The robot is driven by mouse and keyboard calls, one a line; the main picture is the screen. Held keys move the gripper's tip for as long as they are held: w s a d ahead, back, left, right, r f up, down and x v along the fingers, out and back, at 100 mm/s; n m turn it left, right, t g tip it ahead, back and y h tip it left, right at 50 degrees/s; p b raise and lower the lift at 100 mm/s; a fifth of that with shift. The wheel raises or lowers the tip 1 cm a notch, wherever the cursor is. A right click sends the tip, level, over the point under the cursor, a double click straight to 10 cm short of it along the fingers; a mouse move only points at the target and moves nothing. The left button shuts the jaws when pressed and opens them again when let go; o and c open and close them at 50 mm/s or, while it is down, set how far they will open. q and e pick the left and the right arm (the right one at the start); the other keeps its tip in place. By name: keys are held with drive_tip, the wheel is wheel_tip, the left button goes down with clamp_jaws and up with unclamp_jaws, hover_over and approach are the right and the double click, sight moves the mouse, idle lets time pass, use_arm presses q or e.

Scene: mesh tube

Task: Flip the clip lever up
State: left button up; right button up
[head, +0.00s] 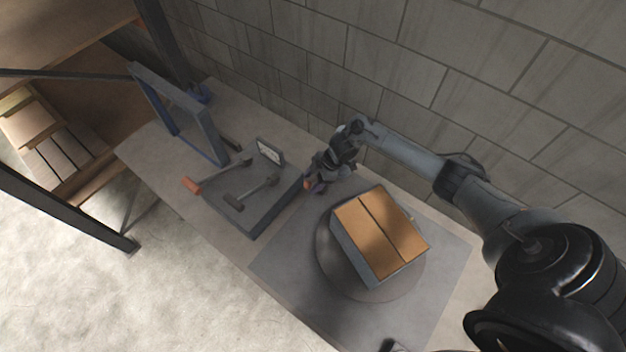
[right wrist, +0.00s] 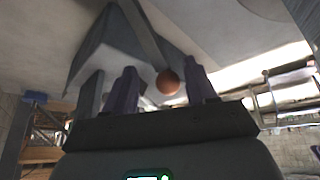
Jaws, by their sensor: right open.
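My right gripper (head: 316,183) is at the right end of the grey tray on the bench, pointing down, with its jaws apart. A small orange-brown round knob (right wrist: 168,82) shows between the two fingers of my right gripper (right wrist: 163,88) in the right wrist view. It looks like the end of the clip lever, but the rest of the lever is not clear. A small orange spot (head: 307,183) shows beside the fingertips in the head view. I cannot tell whether a finger touches the knob. My left gripper is not in view.
A box with orange-brown top flaps (head: 378,232) stands on a round turntable (head: 322,253) near the gripper. A blue-grey frame (head: 208,128) stands at left. A block wall runs behind.

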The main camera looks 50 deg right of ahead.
drive_tip(key=shift+s+d+r, duration=0.1)
drive_tip(key=shift+d+r, duration=0.1)
drive_tip(key=shift+r, duration=0.35)
drive_tip(key=v, duration=0.9)
drive_tip(key=shift+s+d+r, duration=0.15)
drive_tip(key=shift+r, duration=0.1)
drive_tip(key=s+a+r+m+t+h+p, duration=0.1)
drive_tip(key=s+a+t+p, duration=0.15)
drive_tip(key=a, duration=0.75)
drive_tip(key=s+a+r+m+t+h+p, duration=0.1)
drive_tip(key=s+a+r+p, duration=0.15)
drive_tip(key=a, duration=0.75)
drive_tip(key=s+r+m+g+h+p, duration=0.1)
drive_tip(key=s+r+m+p, duration=0.1)
drive_tip(key=s+r+m, duration=0.2)
drive_tip(key=s+a+r+m+g+h+p, duration=0.1)
drive_tip(key=s+r+m, duration=0.3)
drive_tip(key=s, duration=0.6)
drive_tip(key=shift+r+g+p, duration=0.55)
drive_tip(key=shift+p, duration=0.1)
